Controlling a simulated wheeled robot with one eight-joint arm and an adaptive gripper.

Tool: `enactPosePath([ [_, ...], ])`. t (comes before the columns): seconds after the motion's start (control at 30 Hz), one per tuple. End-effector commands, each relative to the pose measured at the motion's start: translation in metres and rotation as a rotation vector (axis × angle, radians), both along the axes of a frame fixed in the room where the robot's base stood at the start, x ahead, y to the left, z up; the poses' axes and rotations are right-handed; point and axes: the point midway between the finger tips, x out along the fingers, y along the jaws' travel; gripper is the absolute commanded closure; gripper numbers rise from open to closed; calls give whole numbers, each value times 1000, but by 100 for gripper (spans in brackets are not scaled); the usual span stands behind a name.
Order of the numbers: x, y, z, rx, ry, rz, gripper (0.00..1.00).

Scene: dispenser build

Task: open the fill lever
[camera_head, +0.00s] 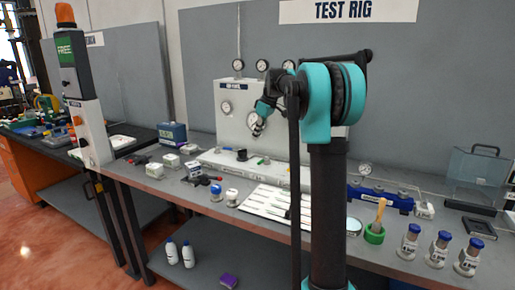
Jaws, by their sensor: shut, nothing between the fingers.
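The grey gas panel (226,132) stands on the bench under the TEST RIG sign, with several round gauges on it. I cannot single out the fill lever; the panel is small here and partly covered by my arm. My gripper (258,129) is small and dark, in front of the panel's middle near a gauge. Its fingers look closed, with nothing seen between them. I cannot tell whether it touches the panel. A blue valve block (380,198) with dark knobs sits on the bench to the right of my arm column.
A white rack (262,205) lies at the bench front. A tall post with a green FREE sign (65,48) stands at the left.

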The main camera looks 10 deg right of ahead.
Motion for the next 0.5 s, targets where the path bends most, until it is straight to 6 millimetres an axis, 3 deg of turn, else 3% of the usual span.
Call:
enactPosePath([
  [0.5, 19, 26, -87, -1, 0, 1, 100],
])
